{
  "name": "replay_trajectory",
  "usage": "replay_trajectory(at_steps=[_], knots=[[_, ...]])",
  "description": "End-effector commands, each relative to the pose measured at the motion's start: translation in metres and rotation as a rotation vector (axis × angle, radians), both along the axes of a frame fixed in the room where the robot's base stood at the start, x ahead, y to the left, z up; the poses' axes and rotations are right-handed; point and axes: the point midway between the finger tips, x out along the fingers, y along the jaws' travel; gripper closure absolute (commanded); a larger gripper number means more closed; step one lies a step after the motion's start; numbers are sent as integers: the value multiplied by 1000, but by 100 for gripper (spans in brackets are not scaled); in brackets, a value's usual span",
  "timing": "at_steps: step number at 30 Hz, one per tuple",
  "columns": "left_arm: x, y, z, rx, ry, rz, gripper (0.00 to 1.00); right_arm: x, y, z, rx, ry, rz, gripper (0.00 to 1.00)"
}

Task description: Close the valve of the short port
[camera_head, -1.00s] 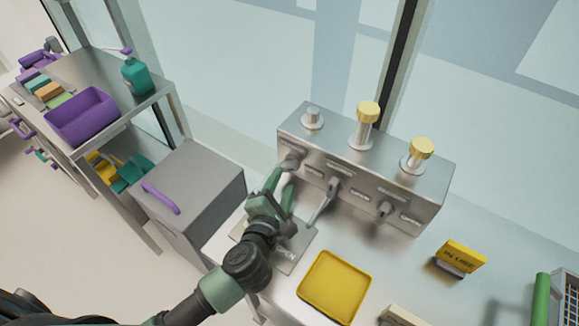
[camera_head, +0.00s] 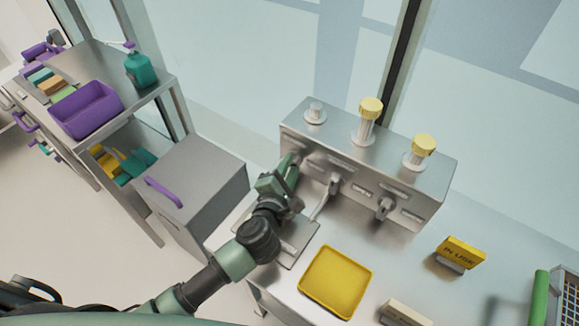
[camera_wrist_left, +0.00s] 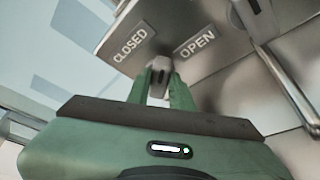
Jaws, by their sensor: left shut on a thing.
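A steel manifold box (camera_head: 355,165) stands on the counter with three ports on top. The left port (camera_head: 316,112) is the shortest, a bare metal stub. The middle port (camera_head: 368,120) and right port (camera_head: 420,152) have yellow caps. My left gripper (camera_head: 292,165) is at the leftmost valve on the front face, below the short port. In the left wrist view its fingers are shut on the grey valve handle (camera_wrist_left: 158,70). The handle lies between a CLOSED label (camera_wrist_left: 130,45) and an OPEN label (camera_wrist_left: 194,44). The fingers hide part of the handle. My right gripper is not in view.
The middle valve (camera_head: 333,187) and right valve (camera_head: 384,207) are close by on the same face. A yellow tray (camera_head: 335,282) and an IN USE sign (camera_head: 460,253) are on the counter. A grey cabinet (camera_head: 195,190) with a purple handle stands left.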

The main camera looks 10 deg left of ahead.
Motion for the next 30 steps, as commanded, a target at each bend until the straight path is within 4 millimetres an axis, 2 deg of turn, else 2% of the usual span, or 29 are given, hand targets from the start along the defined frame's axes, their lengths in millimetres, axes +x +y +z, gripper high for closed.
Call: replay_trajectory(at_steps=[8, 18, 21, 30], knots=[[0, 1, 5, -65, 30, 0, 100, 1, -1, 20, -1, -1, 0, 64], [1, 5, 12, -308, 131, 2, 100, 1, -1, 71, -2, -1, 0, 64], [2, 7, 11, -396, 166, 1, 100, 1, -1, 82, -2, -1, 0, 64], [4, 11, 7, -640, 264, 0, 100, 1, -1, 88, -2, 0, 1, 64]])
